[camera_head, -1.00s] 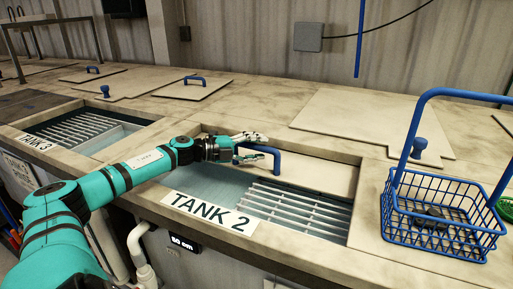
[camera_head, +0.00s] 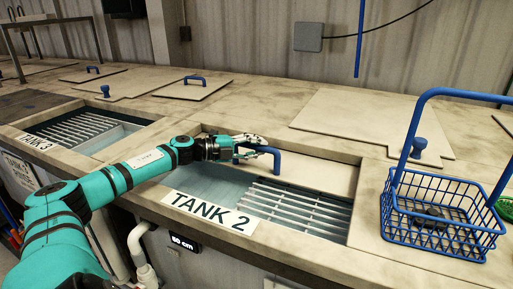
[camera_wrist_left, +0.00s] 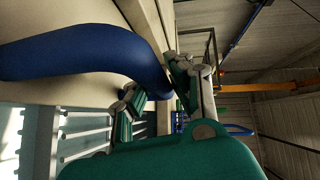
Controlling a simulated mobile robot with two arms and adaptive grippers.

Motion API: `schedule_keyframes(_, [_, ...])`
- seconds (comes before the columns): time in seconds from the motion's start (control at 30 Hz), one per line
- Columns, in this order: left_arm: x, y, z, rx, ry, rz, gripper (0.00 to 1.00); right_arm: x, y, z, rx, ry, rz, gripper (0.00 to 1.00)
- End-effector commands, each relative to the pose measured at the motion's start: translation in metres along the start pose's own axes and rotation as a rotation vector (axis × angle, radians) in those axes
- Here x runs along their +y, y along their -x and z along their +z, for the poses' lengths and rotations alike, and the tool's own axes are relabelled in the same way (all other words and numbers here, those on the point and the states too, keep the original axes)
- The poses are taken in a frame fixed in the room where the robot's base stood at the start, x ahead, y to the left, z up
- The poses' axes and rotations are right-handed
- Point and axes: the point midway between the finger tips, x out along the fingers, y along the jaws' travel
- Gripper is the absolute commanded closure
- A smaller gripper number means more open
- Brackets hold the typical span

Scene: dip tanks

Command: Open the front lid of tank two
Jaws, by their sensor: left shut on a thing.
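The front lid of tank two (camera_head: 315,175) is a pale panel lying along the back of the tank opening. Its blue arched handle (camera_head: 277,158) stands near its left end and also shows large in the left wrist view (camera_wrist_left: 90,52). The front of the tank is uncovered, with grey slats (camera_head: 295,205) and pale blue liquid visible behind the TANK 2 label (camera_head: 210,212). My left gripper (camera_head: 262,146) is at the handle's left side. Its fingers are shut on the handle, one on each side in the left wrist view. My right gripper is not in view.
A blue wire basket (camera_head: 440,240) with a tall handle stands on the counter to the right. A pale lid with a blue knob (camera_head: 418,144) lies behind tank two. Tank three (camera_head: 75,130) is open at left. A blue rod (camera_head: 360,40) hangs above.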

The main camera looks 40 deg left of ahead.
Motion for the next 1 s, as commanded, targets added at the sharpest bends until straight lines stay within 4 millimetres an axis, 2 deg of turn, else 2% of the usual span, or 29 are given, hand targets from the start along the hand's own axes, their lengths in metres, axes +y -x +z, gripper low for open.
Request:
schedule_keyframes(0.27, [-0.006, -0.016, 0.021, -0.008, -0.004, -0.007, 1.00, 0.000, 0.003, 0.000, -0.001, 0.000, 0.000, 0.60])
schedule_keyframes(0.53, [-0.015, -0.044, 0.048, -0.009, -0.003, -0.006, 1.00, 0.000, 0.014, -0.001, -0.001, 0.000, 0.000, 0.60])
schedule_keyframes(0.7, [-0.016, -0.062, 0.065, -0.007, -0.005, -0.003, 1.00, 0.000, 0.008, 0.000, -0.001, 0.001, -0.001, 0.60])
schedule_keyframes(1.0, [-0.018, -0.072, 0.073, -0.004, -0.005, 0.006, 1.00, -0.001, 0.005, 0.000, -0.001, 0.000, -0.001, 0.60])
